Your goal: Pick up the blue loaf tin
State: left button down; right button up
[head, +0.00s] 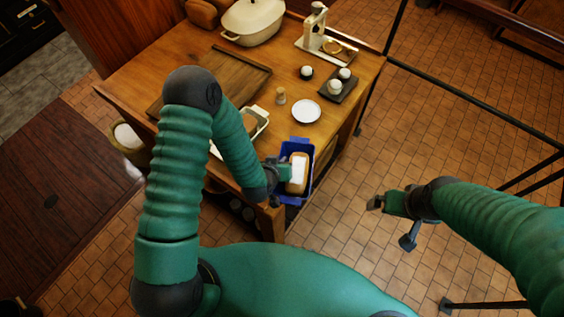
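The blue loaf tin (307,186) is at the table's near right corner, its long side running away from me. A tan and white loaf-shaped thing (298,172) shows inside it. My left gripper (284,167) is at the tin's left wall, with its fingertips at or over the rim. The fingers are small and partly hidden, so I cannot tell whether they grip the wall, or whether the tin rests on the table or is raised. My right gripper (391,222) is open and empty, over the floor to the right of the table.
The wooden table (245,150) also holds a white plate (306,111), a dark tray with small cups (339,86), a light dish (256,130), a board (218,78), a casserole (252,20) and a scale-like device (319,40). Dark rails (470,105) stand at the right.

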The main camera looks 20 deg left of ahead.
pick_arm(q)
jog(key=c, duration=2.1)
grip_release()
jog(key=shift+w+a, duration=0.2)
jog(key=shift+a, duration=0.05)
jog(key=o, duration=0.5)
pick_arm(e)
jog(key=shift+w+a, duration=0.15)
jog(key=shift+a, duration=0.15)
pick_arm(q)
jog(key=shift+d, duration=0.15)
pick_arm(e)
jog(key=shift+d, duration=0.15)
pick_arm(q)
jog(key=v, duration=0.5)
jog(key=shift+s+r, duration=0.1)
jog(key=p+v, duration=1.1)
jog(key=p, duration=0.3)
jog(key=shift+s+r, duration=0.15)
jog(key=shift+s, duration=0.1)
pick_arm(e)
jog(key=w+v, duration=0.3)
jog(key=v, duration=1)
jog(key=shift+r, duration=0.75)
